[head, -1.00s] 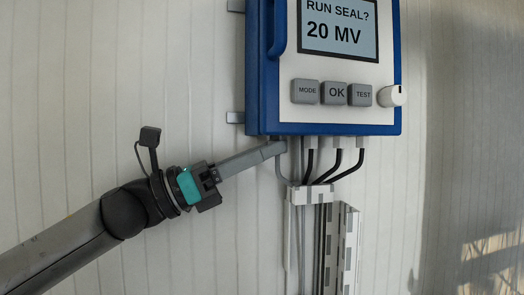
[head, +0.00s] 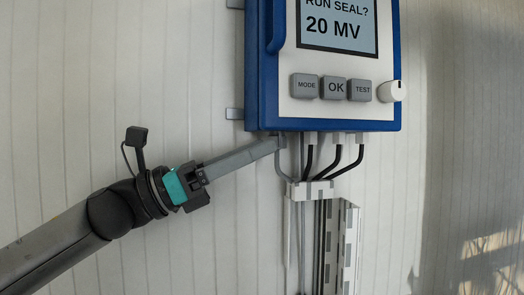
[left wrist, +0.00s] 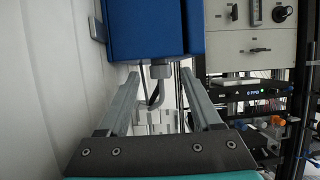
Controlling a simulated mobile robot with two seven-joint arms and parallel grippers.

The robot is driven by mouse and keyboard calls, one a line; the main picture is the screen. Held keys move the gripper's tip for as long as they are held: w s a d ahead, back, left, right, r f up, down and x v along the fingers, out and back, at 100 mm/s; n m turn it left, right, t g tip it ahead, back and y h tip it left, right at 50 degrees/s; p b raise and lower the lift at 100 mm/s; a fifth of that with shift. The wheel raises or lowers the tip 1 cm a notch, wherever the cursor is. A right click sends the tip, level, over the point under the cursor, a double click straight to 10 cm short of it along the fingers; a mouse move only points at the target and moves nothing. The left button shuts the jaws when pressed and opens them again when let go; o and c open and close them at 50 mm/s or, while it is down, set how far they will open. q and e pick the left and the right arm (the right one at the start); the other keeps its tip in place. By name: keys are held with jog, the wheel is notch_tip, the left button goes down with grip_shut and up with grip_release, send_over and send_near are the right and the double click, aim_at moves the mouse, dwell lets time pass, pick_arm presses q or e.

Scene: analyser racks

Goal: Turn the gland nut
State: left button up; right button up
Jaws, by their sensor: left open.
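The gland nut (left wrist: 160,71) is a small grey collar under the blue box in the left wrist view, with a grey cable (left wrist: 155,95) curving down from it. My left gripper (left wrist: 158,78) is open, its two long grey fingers on either side of the nut in the picture. Gaps show between nut and fingers, and I see no contact. In the head view my left gripper (head: 278,143) reaches up from the lower left to the box's lower left corner. There its fingers hide the nut. My right gripper is not in view.
The blue and white analyser box (head: 295,105) on the wall reads "RUN SEAL? 20 MV". Black cables (head: 345,165) run into a trunking (head: 335,240) below. Equipment racks (left wrist: 250,90) stand right in the wrist view.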

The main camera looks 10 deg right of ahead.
pick_arm(q)
jog(key=b+v, duration=0.3)
jog(key=v, duration=1)
jog(key=shift+a+b, duration=0.2)
jog(key=shift+b, duration=0.2)
